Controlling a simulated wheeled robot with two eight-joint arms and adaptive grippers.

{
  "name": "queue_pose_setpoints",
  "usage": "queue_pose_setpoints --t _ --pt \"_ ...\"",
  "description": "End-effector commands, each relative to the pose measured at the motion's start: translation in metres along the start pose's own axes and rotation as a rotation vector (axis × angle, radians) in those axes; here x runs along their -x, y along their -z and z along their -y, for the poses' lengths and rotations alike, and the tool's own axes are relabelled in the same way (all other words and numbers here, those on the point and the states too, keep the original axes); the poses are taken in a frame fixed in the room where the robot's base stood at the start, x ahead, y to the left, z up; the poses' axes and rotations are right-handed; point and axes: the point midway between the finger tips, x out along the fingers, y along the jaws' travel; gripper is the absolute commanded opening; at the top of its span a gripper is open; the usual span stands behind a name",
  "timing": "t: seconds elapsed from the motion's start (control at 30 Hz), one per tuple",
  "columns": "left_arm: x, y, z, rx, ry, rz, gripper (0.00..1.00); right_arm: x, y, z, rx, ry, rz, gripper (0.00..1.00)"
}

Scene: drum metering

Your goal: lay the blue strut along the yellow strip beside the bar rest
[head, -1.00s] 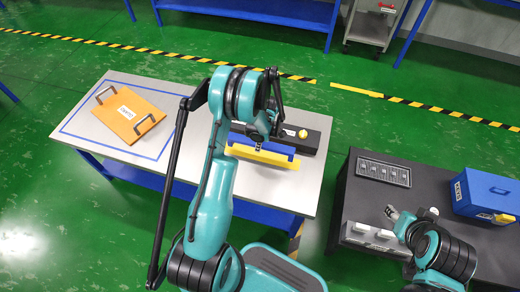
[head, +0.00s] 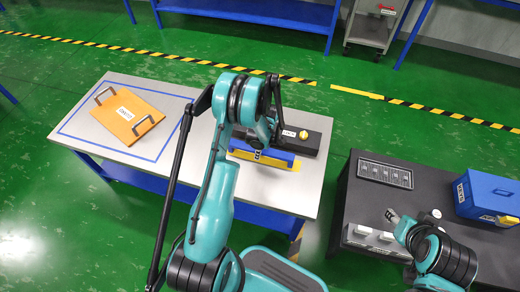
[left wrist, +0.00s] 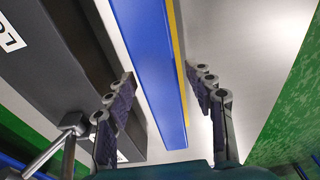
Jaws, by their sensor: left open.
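The blue strut (head: 283,159) lies on the grey table, along the yellow strip (head: 297,165) and covering most of it. In the left wrist view the blue strut (left wrist: 150,60) runs lengthwise between my fingers, with a thin edge of the yellow strip (left wrist: 180,60) showing along its right side. The dark block (head: 310,140), probably the bar rest, stands just behind the strut. My left gripper (head: 257,154) is open, with its fingers (left wrist: 160,95) apart on either side of the strut. My right gripper (head: 391,213) is over the dark bench at right; its jaws are too small to judge.
An orange plate with two handles (head: 127,115) lies inside a blue outline on the table's left. The dark bench (head: 345,205) at right holds a blue box (head: 485,195) and a slotted panel (head: 385,172). The table's front right is clear.

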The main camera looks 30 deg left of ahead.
Motion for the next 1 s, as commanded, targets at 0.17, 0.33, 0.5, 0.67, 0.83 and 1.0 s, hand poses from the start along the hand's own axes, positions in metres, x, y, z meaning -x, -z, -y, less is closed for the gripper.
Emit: queue_pose_setpoints --t 0.17,0.33,0.5,0.67,0.83,1.0 --pt "0.016 0.001 0.000 0.000 0.000 0.000 0.54 0.005 0.004 0.000 0.000 0.000 0.000 0.42" --pt "0.053 0.001 0.000 -0.001 0.000 0.000 0.54 0.018 0.013 0.000 0.000 0.000 0.000 0.42" --pt "0.090 0.001 0.000 -0.002 0.000 0.000 0.54 0.029 0.021 0.000 0.000 0.000 0.000 0.42" --pt "0.113 0.001 0.000 -0.001 0.000 0.000 0.54 0.035 0.025 0.000 0.000 0.000 0.000 0.42" --pt "0.130 -0.001 0.001 -0.022 -0.008 0.002 0.54 0.037 0.026 0.000 0.000 0.000 0.000 0.42" --pt "0.183 -0.008 0.011 -0.204 -0.075 0.011 0.54 0.037 0.026 0.000 0.000 0.000 0.000 0.42"
